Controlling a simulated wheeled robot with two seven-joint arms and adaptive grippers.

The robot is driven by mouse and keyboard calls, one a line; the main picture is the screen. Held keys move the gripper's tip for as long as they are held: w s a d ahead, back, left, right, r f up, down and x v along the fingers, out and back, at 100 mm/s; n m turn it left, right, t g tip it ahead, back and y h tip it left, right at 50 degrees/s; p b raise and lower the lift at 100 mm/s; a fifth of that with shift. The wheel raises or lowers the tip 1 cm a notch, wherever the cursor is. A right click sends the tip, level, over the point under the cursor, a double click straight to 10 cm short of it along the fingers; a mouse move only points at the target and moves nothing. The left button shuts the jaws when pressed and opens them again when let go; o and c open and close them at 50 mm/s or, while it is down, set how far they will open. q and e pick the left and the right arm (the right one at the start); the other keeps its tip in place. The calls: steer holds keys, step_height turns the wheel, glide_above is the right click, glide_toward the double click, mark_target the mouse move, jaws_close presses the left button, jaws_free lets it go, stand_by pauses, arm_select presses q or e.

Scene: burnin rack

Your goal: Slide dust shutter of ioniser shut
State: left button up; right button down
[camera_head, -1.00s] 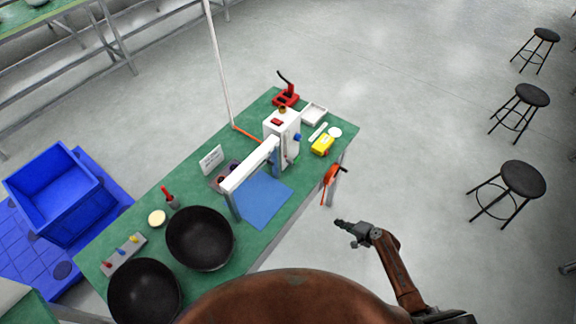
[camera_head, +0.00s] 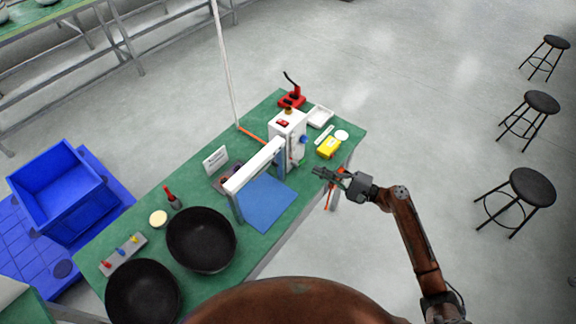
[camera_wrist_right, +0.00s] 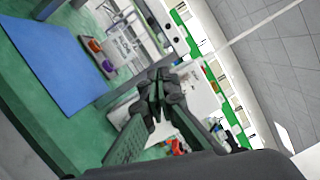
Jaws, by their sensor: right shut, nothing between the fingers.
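A white upright unit (camera_head: 288,128) with a red button on top and a blue knob on its side stands on the green table. A long white bar (camera_head: 255,166) reaches from it, on posts above a blue mat (camera_head: 267,202). I cannot tell which part is the ioniser's dust shutter. My right gripper (camera_head: 318,172) is shut and empty, at the table's right edge, apart from the white unit and to its lower right. In the right wrist view its closed fingers (camera_wrist_right: 157,95) stand in front of a pale surface, with the blue mat (camera_wrist_right: 58,60) at left. My left gripper is not in view.
A yellow box (camera_head: 328,148), a white tray (camera_head: 320,116) and a red tool stand (camera_head: 292,99) sit at the table's far end. Two black bowls (camera_head: 201,240) stand at the near end. An orange-red item hangs at the table edge, partly behind my gripper. Floor to the right is clear up to the stools (camera_head: 528,187).

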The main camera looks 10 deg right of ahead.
steer(key=w+a+r+p, duration=0.2)
steer(key=a+p, duration=0.1)
steer(key=a, duration=0.8)
steer(key=shift+w, duration=0.35)
steer(key=shift+a, duration=0.1)
steer(key=s+a+p, duration=0.3)
steer(key=s+a, duration=0.2)
steer(key=shift+s+a, duration=0.2)
steer(key=shift+s, duration=0.05)
